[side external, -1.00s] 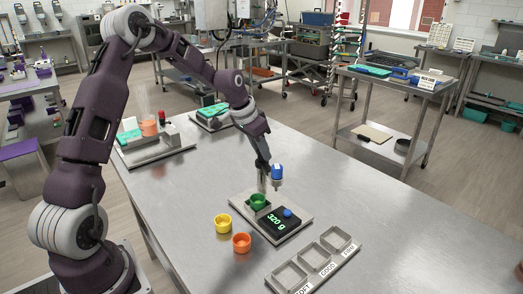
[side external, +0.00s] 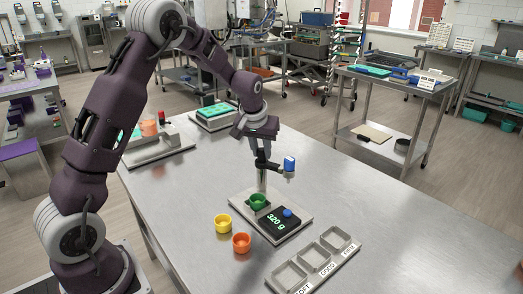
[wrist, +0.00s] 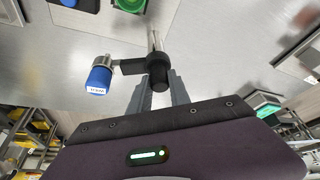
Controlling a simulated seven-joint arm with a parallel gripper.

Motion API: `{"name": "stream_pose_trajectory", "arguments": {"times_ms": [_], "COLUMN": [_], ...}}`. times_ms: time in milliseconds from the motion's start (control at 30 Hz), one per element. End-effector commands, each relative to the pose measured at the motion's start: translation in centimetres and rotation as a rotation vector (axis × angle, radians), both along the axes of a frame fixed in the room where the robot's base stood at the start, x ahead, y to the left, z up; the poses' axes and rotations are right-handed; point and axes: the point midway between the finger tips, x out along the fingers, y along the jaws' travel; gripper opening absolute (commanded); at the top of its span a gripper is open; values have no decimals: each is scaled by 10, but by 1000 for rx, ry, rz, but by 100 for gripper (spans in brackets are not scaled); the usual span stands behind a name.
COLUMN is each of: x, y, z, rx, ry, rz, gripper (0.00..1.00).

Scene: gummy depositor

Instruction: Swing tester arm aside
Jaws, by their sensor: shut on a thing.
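The tester (side external: 270,217) stands on the steel table, with a thin upright post (side external: 262,183) behind its base. A green cup (side external: 258,202) sits on its left part, and it also shows at the top of the wrist view (wrist: 131,4). The display (side external: 277,222) reads 320 g. The black tester arm (wrist: 131,67) carries a blue-capped head (side external: 289,163). The head points off to the right in the side view and is not over the green cup. My gripper (side external: 262,158) is shut on the arm's black hub (wrist: 158,72) at the post.
A yellow cup (side external: 223,223) and an orange cup (side external: 241,242) stand left of the tester. A sorting tray (side external: 313,262) with labelled compartments lies in front. More equipment (side external: 155,147) stands at the table's far left. The table right of the tester is clear.

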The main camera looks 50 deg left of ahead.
Motion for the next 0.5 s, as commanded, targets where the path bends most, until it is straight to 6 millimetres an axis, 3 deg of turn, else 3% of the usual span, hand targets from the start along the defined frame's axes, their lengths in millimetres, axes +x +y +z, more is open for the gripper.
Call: {"name": "stream_pose_trajectory", "arguments": {"times_ms": [467,500], "x": [0,0], "y": [0,0], "z": [0,0], "rx": [-1,-1], "ry": [-2,-1], "rz": [11,10], "gripper": [0,29]}}
